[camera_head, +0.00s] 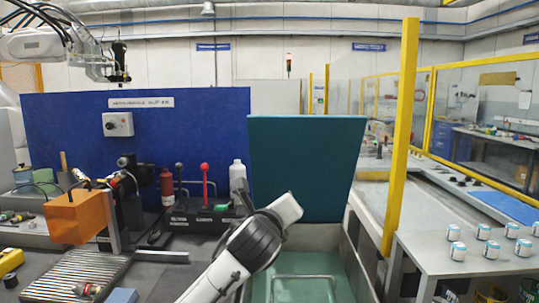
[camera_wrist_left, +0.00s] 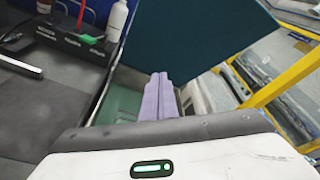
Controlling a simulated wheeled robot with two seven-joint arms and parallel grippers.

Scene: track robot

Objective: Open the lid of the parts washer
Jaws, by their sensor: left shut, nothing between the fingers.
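The parts washer's dark teal lid (camera_head: 305,165) stands raised and nearly upright at the back of its green basin (camera_head: 330,268). The lid also fills the upper part of the left wrist view (camera_wrist_left: 200,35), with part of the green basin (camera_wrist_left: 122,104) below it. My left arm reaches up over the basin from the bottom of the head view, its wrist in front of the lid's lower part. My left gripper (camera_wrist_left: 158,78) shows in the left wrist view as two pale purple fingers, shut and empty. Its fingertips are hidden in the head view. I cannot tell whether they touch the lid.
A blue panel (camera_head: 70,120) stands behind the left bench. A rack with a red-knobbed lever (camera_head: 204,168) and a white bottle (camera_head: 237,175) stand left of the lid. A yellow post (camera_head: 400,140) and a table with several cans (camera_head: 456,251) are on the right.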

